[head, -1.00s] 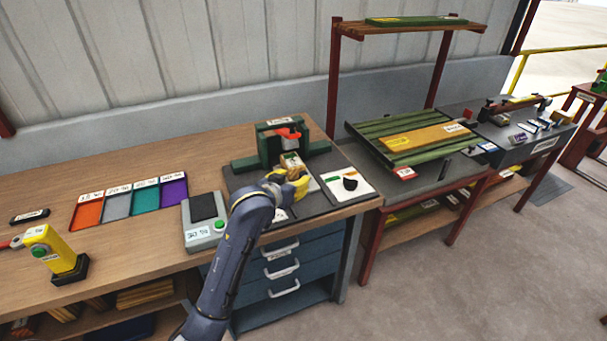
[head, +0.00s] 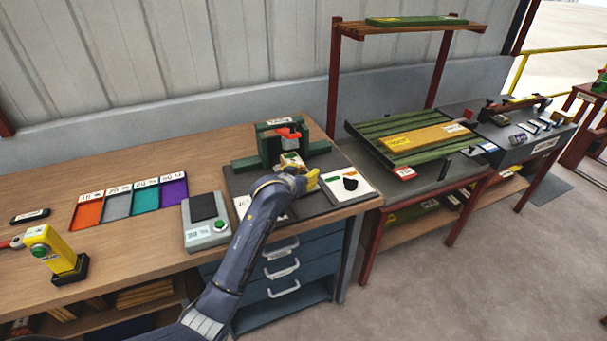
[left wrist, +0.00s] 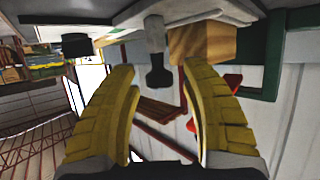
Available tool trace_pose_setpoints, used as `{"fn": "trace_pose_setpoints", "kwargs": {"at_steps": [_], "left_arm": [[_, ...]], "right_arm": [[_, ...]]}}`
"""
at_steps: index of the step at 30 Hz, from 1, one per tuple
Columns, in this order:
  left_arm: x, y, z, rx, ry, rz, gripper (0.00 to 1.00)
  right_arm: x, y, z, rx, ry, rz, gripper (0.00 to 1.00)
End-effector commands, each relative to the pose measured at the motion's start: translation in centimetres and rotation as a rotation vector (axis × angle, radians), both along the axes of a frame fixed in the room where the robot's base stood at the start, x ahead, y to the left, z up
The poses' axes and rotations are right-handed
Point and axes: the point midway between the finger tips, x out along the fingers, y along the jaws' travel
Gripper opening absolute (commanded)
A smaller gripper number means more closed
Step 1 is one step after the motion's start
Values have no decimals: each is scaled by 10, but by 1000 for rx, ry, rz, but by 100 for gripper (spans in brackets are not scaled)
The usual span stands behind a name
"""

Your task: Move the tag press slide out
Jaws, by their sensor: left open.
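The tag press (head: 268,150) is a dark green frame with a red part on top, standing at the back of a dark mat on the wooden bench. A pale piece (head: 291,158), which looks like the slide, shows at its front, partly hidden by my left gripper (head: 308,180). In the left wrist view my fingers (left wrist: 165,110) are open and apart. A dark knobbed handle (left wrist: 157,55) shows in the gap between them, beside a wooden block (left wrist: 203,42). I cannot tell whether the fingers touch the handle.
A white card with a black dial (head: 350,184) lies right of my gripper. A grey box with a green button (head: 206,222) stands left of the mat. Coloured trays (head: 130,204) and a yellow device (head: 52,250) are farther left. The bench's front edge is close below my arm.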

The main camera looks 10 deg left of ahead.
Motion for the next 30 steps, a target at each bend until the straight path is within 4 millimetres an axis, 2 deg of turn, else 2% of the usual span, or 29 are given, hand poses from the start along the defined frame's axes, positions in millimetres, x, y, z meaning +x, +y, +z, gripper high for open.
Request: {"fn": "trace_pose_setpoints", "kwargs": {"at_steps": [3, 16, 26, 30], "left_arm": [[0, 0, 0, 0, 0, 0, 49], [0, 0, 0, 0, 0, 0, 0], [0, 0, 3, -2, -6, 0, 0], [-9, -8, 4, -5, -8, -3, 0]], "right_arm": [[0, 2, 0, 2, 1, -1, 44], [-1, 0, 0, 1, 1, 0, 44], [-1, -4, 0, -4, 1, 2, 44], [-1, -4, 0, -5, 1, 1, 44]]}}
